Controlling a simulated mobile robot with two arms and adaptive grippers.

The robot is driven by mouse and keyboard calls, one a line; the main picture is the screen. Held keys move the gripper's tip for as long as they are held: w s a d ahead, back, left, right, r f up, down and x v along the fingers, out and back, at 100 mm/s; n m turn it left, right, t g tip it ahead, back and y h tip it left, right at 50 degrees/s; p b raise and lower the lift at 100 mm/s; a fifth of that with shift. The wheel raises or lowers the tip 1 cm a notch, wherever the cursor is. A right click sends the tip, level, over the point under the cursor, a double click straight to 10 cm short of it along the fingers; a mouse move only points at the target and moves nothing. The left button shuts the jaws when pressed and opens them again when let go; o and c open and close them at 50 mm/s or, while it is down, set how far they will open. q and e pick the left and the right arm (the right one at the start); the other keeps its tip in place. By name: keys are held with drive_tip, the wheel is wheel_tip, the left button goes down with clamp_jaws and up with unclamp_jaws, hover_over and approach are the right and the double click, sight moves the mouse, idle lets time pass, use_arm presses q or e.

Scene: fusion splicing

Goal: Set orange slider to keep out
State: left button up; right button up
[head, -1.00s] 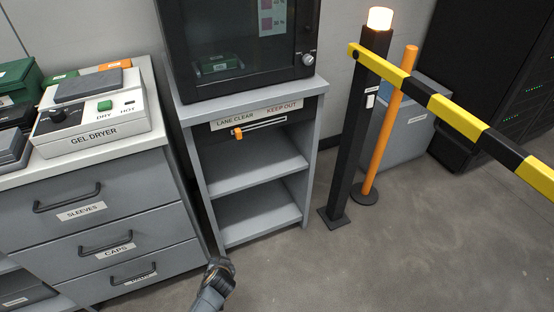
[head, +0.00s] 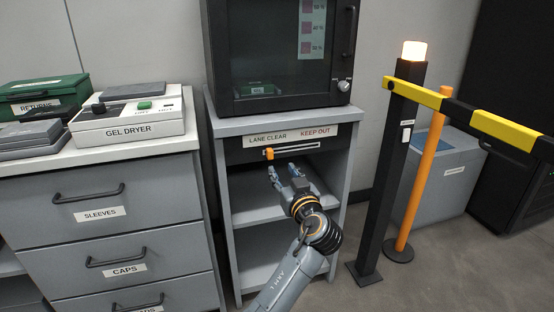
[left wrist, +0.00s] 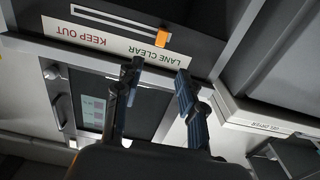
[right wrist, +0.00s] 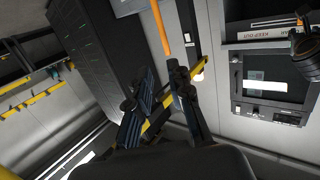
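The orange slider (head: 269,153) sits at the left end of its slot, under the LANE CLEAR end of the label strip (head: 291,136). KEEP OUT is printed at the right end. The slider also shows in the left wrist view (left wrist: 162,38), where the picture is turned upside down. My left gripper (head: 284,172) is just below and right of the slider in the head view, apart from it. Its fingers are spread and empty in the left wrist view (left wrist: 160,70). My right gripper shows only in its own wrist view (right wrist: 158,80), fingers apart and empty.
The slot is in the front of a grey shelf unit (head: 222,190) carrying a dark glass-door cabinet (head: 285,50). Left is a drawer cabinet (head: 100,235) with a gel dryer (head: 130,122). Right are a black post (head: 388,175) with a striped barrier arm and an orange post (head: 420,180).

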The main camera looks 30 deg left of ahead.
sight(271, 152)
use_arm(q)
drive_tip(key=b+x, duration=0.1)
drive_tip(key=x, duration=0.8)
drive_tip(key=shift+w+a, duration=0.6)
use_arm(e)
wheel_tip(271, 152, up, 6)
drive_tip(key=t+y, duration=0.1)
drive_tip(key=t, duration=0.2)
drive_tip(key=shift+a+r+t, duration=0.2)
drive_tip(key=shift+a+t, duration=0.2)
drive_tip(key=shift+a, duration=0.05)
use_arm(q)
clamp_jaws()
